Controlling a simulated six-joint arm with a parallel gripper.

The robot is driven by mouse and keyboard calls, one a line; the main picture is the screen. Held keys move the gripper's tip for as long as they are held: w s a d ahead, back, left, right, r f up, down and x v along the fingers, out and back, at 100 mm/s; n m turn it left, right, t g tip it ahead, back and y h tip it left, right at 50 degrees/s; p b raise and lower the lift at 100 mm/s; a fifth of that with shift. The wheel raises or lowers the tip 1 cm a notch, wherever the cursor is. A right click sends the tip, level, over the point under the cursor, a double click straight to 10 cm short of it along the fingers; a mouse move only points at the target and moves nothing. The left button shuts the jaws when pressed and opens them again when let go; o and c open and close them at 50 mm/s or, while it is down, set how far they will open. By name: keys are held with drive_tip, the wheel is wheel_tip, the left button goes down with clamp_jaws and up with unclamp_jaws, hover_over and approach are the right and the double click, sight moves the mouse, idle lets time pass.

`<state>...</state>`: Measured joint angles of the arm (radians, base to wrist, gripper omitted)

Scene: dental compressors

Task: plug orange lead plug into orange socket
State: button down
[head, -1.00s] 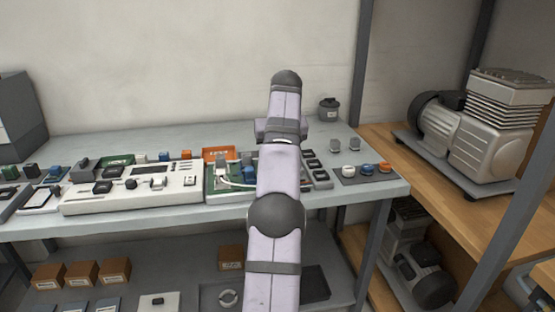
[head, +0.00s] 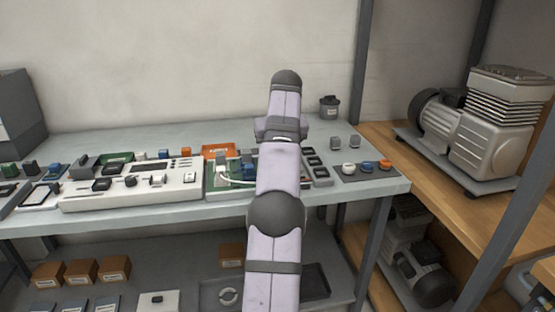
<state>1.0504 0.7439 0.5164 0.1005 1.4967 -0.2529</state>
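My arm reaches up the middle of the head view and over the workbench. My gripper is hidden behind the arm's own links, so its fingers and anything in them do not show. A green board (head: 213,186) in a pale frame lies just left of the arm, with a white lead (head: 236,182) curving across it and small blue and grey parts. The arm covers the board's right side. A shallow orange tray (head: 230,149) stands behind the board. A small orange block (head: 186,153) sits further left. I cannot tell which orange part is the lead plug or the socket.
A white control panel (head: 80,205) with dark switches lies left of the board. A dark mat (head: 350,178) with white, blue and orange round parts (head: 385,164) is at the bench's right end. A compressor (head: 490,140) stands on the wooden shelf at right. A lower shelf holds brown boxes (head: 82,271).

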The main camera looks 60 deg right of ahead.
drive_tip(key=shift+f, duration=0.2)
drive_tip(key=c, duration=1.2)
unclamp_jaws()
wheel_tip(320, 180, up, 7)
drive_tip(key=p, duration=0.8)
